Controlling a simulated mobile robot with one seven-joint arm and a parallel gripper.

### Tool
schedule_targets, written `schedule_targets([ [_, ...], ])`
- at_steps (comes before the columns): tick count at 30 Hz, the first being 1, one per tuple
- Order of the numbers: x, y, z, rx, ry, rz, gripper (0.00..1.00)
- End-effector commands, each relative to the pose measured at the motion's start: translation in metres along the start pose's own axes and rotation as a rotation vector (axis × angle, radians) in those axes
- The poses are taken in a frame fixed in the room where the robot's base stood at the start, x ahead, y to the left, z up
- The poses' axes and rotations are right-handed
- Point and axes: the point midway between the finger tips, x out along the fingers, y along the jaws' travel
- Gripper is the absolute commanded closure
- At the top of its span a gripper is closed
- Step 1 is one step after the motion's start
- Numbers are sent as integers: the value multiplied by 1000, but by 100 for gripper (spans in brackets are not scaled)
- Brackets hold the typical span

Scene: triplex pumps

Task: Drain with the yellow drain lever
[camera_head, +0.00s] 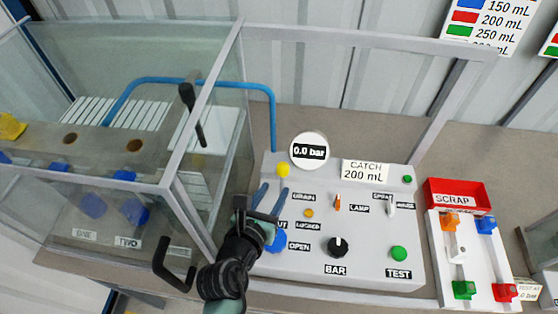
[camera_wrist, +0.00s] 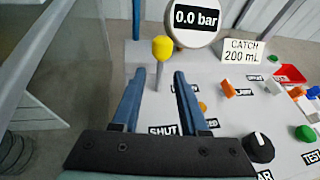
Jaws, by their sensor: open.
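The yellow drain lever (camera_head: 283,170) stands at the back left of the sloped grey control panel (camera_head: 372,262), a yellow knob on a pale stem. It also shows in the wrist view (camera_wrist: 162,48), upright. My gripper (camera_head: 272,188) is open, its two blue fingers pointing toward the lever. In the wrist view my gripper (camera_wrist: 158,78) has one finger on each side of the lever's line, with the knob just beyond the fingertips. I cannot tell whether the fingers touch the stem. The round gauge (camera_head: 309,151) behind reads 0.0 bar.
A "CATCH 200 mL" sign (camera_head: 365,170) stands at the panel's back. A black BAR knob (camera_head: 337,247), a green TEST button (camera_head: 398,253) and an orange LAMP switch (camera_head: 338,202) are to the right. A glass enclosure (camera_head: 205,110) with a grey frame stands left. A red SCRAP tray (camera_head: 457,195) lies right.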

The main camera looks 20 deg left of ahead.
Motion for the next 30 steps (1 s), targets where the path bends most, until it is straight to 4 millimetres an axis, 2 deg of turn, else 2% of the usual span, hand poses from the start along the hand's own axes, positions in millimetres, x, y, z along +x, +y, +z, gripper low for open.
schedule_targets([
  [9,46,-1,2,4,-2,-1,56],
  [13,60,-1,1,5,-1,-1,56],
  [18,68,-1,1,5,-1,1,56],
  [26,69,0,1,5,-1,1,56],
  [30,69,0,1,5,-1,1,82],
])
